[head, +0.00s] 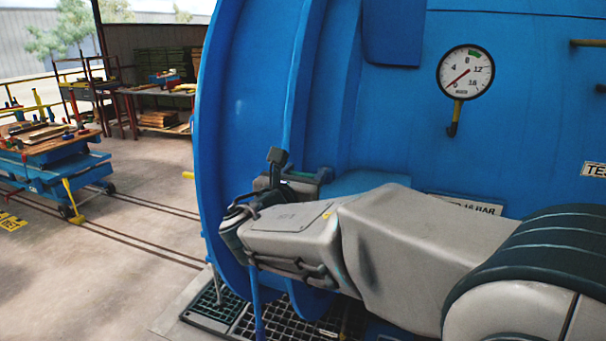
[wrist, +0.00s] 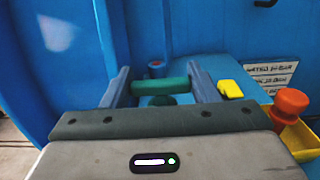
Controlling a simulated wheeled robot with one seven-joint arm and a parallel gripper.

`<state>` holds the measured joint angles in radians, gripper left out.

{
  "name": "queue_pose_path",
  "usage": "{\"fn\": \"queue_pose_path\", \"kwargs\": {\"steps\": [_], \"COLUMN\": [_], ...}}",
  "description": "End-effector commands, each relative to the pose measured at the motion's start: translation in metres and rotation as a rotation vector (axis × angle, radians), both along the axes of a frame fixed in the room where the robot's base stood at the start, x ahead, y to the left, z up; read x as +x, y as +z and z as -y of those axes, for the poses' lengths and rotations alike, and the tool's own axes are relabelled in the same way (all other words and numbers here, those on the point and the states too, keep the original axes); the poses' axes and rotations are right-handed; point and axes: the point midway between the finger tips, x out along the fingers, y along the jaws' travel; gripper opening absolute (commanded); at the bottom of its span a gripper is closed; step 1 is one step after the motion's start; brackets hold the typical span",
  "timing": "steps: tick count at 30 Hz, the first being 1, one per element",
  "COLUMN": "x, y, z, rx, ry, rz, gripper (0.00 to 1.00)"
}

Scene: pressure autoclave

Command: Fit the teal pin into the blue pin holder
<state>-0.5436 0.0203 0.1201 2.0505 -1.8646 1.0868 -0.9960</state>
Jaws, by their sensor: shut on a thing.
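In the wrist view my gripper (wrist: 161,90) is shut on the teal pin (wrist: 160,86), which lies crosswise between the two grey-blue fingers. A darker green round part, possibly more of the pin, shows just below it. A small blue upright piece (wrist: 157,72) with a dark reddish top stands just behind the pin. It may be the blue pin holder, but I cannot tell for sure. The pin looks apart from it. In the head view my arm hides most of the gripper, and I cannot make out the pin clearly.
The large blue autoclave (head: 390,120) with a pressure gauge (head: 466,72) fills the right. A yellow block (wrist: 229,89) and a red knob (wrist: 291,101) over a yellow tray (wrist: 302,141) are right of the gripper. A blue cart (head: 50,170) stands far left; open floor lies between.

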Motion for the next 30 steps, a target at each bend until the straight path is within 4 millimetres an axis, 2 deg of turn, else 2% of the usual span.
{"fn": "queue_pose_path", "kwargs": {"steps": [30], "x": [0.0], "y": [-0.027], "z": [0.0], "rx": [0.0], "ry": [0.0], "rz": [0.0], "gripper": [0.29]}}
